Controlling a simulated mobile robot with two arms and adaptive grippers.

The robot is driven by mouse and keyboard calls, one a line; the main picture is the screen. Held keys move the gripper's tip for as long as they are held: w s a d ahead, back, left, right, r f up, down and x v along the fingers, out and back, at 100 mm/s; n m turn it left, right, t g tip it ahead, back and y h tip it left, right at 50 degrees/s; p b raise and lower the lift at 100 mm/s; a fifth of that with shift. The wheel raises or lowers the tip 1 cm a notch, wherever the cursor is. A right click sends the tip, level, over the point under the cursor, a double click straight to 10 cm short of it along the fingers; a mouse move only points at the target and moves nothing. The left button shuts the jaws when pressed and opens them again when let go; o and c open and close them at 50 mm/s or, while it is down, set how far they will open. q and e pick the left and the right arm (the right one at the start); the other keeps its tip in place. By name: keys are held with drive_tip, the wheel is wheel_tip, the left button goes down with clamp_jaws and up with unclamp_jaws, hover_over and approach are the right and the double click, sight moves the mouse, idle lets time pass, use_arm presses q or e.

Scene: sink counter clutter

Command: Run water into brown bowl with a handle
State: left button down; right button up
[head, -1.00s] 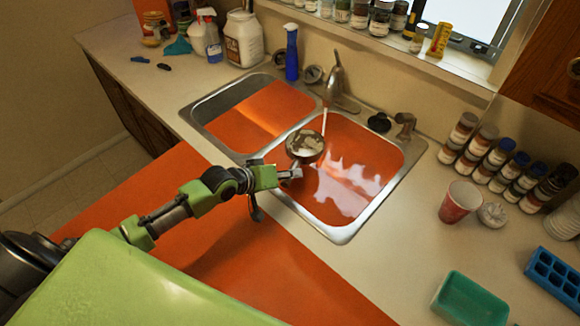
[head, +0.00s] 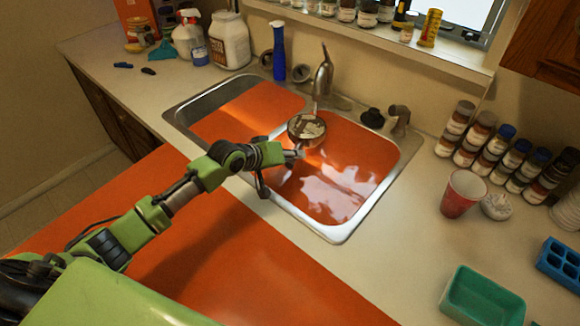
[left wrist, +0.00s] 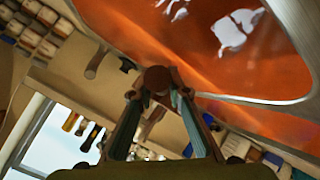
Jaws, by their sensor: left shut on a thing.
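The brown bowl with a handle (head: 307,128) is held above the right sink basin, below the faucet (head: 323,72). Its top shows a pale, mottled patch. A short light stream (head: 315,104) comes down from the spout to the bowl's far rim; I cannot tell whether it falls inside or just behind. My left gripper (head: 298,155) is shut on the bowl's near side, where the handle seems to be. In the left wrist view the brown piece (left wrist: 158,78) sits between the fingertips of the left gripper (left wrist: 160,95). My right gripper is not in view.
The right basin (head: 345,235) has an orange, shiny inside. A blue bottle (head: 279,52) stands behind the divider. A red cup (head: 461,194), several spice jars (head: 485,140) and a green tray (head: 482,298) are on the right counter. The front right counter is partly clear.

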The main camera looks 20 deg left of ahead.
sight(303, 143)
use_arm(q)
drive_tip(key=w+b, duration=0.2)
drive_tip(key=shift+w+d+f, duration=0.1)
drive_tip(key=shift+w+f, duration=0.2)
drive_tip(key=shift+f, duration=0.1)
drive_tip(key=w+b, duration=0.1)
drive_tip(key=w, duration=0.1)
drive_tip(key=w+b, duration=0.1)
drive_tip(key=b, duration=0.1)
drive_tip(key=shift+w+d+f, duration=0.1)
drive_tip(key=shift+w+f, duration=0.25)
drive_tip(key=shift+f, duration=0.05)
drive_tip(key=shift+w+b, duration=0.4)
drive_tip(key=shift+w, duration=0.2)
idle(6.0)
